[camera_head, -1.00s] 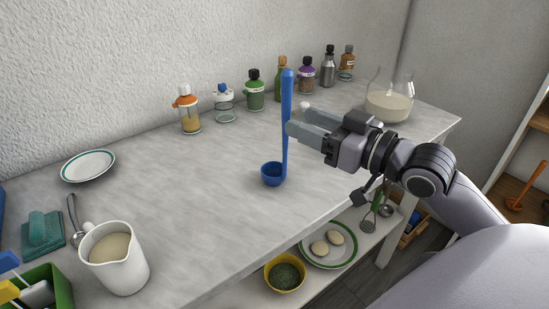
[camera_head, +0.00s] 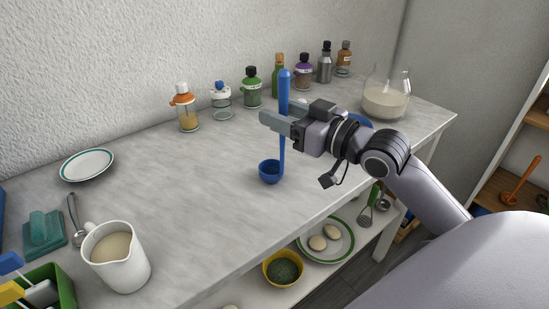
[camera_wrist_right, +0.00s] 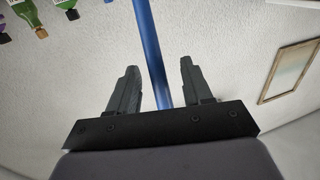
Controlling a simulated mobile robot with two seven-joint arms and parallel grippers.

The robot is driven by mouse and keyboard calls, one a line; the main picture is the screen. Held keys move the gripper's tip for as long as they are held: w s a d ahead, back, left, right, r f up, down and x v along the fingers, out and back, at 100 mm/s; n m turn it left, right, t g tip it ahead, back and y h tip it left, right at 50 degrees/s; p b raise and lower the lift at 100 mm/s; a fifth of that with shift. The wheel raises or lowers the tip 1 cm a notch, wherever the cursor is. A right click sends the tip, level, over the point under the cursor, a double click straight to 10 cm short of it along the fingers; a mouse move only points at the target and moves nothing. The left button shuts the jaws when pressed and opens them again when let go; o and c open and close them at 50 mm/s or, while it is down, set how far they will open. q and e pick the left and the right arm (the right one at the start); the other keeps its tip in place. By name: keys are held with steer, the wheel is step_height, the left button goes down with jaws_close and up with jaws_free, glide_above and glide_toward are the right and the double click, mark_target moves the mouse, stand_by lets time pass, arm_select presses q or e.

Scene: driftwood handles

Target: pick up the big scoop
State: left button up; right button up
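The big scoop is blue, with a round cup (camera_head: 270,172) and a long, upright handle (camera_head: 284,95). Its cup appears to rest on the grey counter, near the front edge. My right gripper (camera_head: 275,119) reaches in from the right at the upper part of the handle, and the near finger hides a piece of it. In the right wrist view the handle (camera_wrist_right: 153,55) runs between the two open fingers (camera_wrist_right: 158,82), with gaps seen on both sides. My left gripper is not in view.
Several bottles and jars, such as a green one (camera_head: 252,90), line the wall behind. A glass jug (camera_head: 386,95) stands right, a white pitcher (camera_head: 117,260) and plate (camera_head: 87,164) left. A blue thing (camera_head: 357,120) is partly hidden behind my wrist. The counter around the cup is clear.

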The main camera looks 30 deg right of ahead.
steer(key=c, duration=0.8)
steer(key=shift+r, duration=0.15)
steer(key=shift+c, duration=0.2)
